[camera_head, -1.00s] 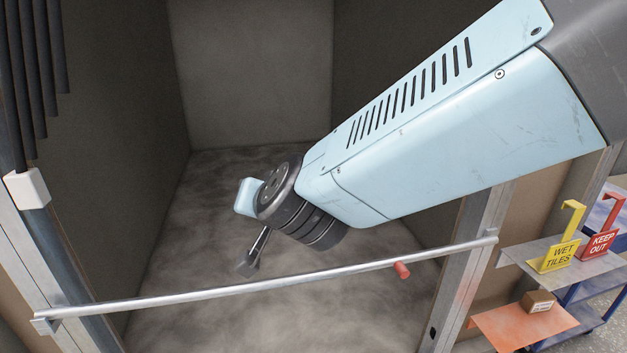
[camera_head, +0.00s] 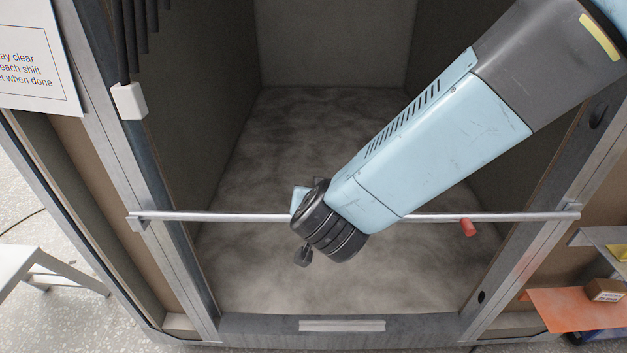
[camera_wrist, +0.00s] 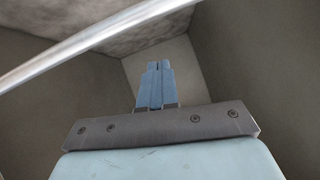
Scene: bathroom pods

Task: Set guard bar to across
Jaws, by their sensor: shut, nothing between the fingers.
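The guard bar (camera_head: 230,216) is a thin metal rod lying level across the pod opening in the head view. Its left end rests at a bracket (camera_head: 137,221) on the left post, and its right end at a bracket (camera_head: 572,212) on the right post. A red knob (camera_head: 467,227) sits on the bar toward the right. My arm passes in front of part of the bar. My gripper (camera_wrist: 159,66) is shut and empty in the wrist view, pointing into the pod. The bar (camera_wrist: 85,42) also crosses that view at upper left, apart from the fingers.
The pod floor (camera_head: 270,150) inside is bare. A white block (camera_head: 128,101) is on the left post below dark hanging strips. An orange shelf (camera_head: 575,310) with a small brown box (camera_head: 605,290) stands at lower right. A white stool (camera_head: 40,268) is at left.

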